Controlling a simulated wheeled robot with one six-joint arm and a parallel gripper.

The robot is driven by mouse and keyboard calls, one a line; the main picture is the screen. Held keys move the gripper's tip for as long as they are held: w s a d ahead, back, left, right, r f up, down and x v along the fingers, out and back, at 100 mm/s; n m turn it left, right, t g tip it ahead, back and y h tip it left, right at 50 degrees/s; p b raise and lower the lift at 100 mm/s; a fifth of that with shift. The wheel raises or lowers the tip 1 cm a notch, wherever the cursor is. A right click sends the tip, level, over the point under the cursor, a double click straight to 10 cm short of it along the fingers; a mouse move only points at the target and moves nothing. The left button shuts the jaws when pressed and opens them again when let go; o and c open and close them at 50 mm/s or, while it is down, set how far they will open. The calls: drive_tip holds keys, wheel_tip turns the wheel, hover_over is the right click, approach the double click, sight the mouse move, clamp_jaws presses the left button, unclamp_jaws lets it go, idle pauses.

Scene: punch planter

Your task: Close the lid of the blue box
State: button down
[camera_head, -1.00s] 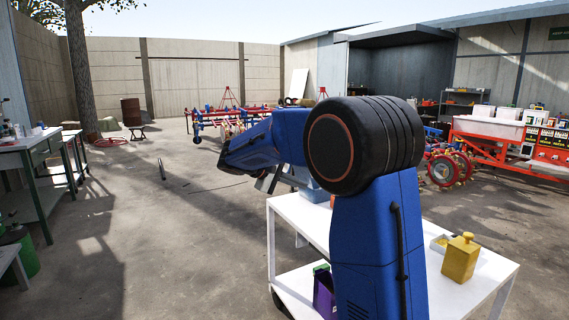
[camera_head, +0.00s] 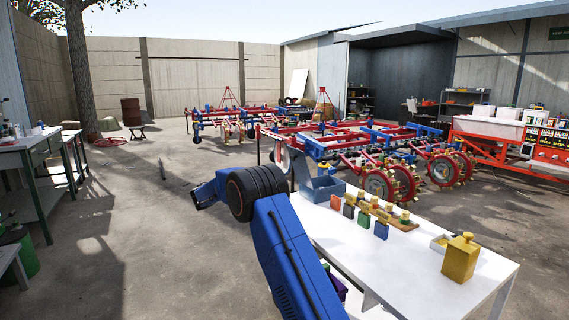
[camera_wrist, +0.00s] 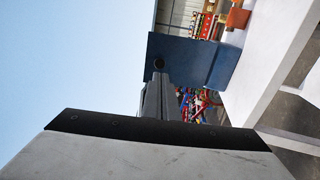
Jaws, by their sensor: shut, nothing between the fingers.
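The blue box (camera_head: 324,189) stands at the far left end of the white table in the head view. Its lid (camera_head: 300,166) appears raised at the box's left side. In the wrist view the lid is a dark blue panel (camera_wrist: 184,56), standing up from the box (camera_wrist: 224,66). My gripper (camera_wrist: 158,70) is shut and empty. Its tip overlaps the lid panel in the wrist view; I cannot tell whether they touch. In the head view my arm reaches to the left of the box, and the gripper is mostly hidden.
Open concrete floor (camera_head: 130,220) lies to the left.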

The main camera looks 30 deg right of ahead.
sight(291, 158)
drive_tip(key=x, duration=0.9)
drive_tip(key=w+x, duration=0.1)
drive_tip(key=x, duration=0.3)
drive_tip(key=shift+w+d+r, duration=0.1)
drive_tip(key=shift+w+d, duration=0.05)
drive_tip(key=shift+d, duration=0.1)
